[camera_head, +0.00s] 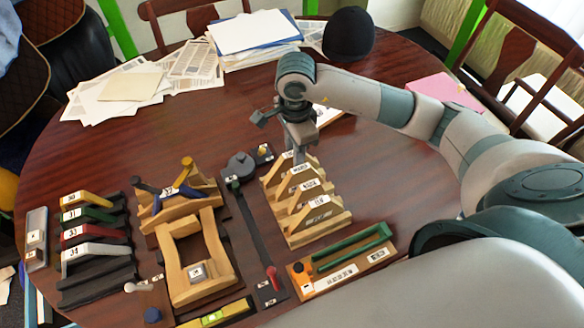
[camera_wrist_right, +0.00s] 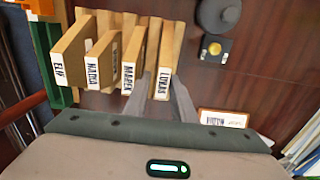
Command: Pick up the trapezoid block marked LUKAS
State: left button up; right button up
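The block marked LUKAS (camera_wrist_right: 164,82) is a light wooden trapezoid at the right end of a row in the right wrist view. It stands in the wooden rack (camera_head: 328,228), at the far end in the head view, where my gripper partly hides it. My right gripper (camera_head: 299,156) points down at that end. In the right wrist view its two fingers (camera_wrist_right: 161,78) are on either side of the LUKAS block, apparently with a little room. The blocks marked MAREK (camera_wrist_right: 128,77), NADIA (camera_wrist_right: 92,73) and ELIF (camera_wrist_right: 57,68) stand beside it. My left gripper is out of view.
A green-railed tray (camera_head: 345,262) lies in front of the rack. A dark bar tool (camera_head: 252,225) and a wooden frame (camera_head: 222,235) lie to its left. Papers (camera_head: 250,32) and a black round object (camera_head: 348,34) are at the back. The table right of the rack is clear.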

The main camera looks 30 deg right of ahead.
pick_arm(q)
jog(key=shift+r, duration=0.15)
pick_arm(e)
jog(key=shift+f, duration=0.1)
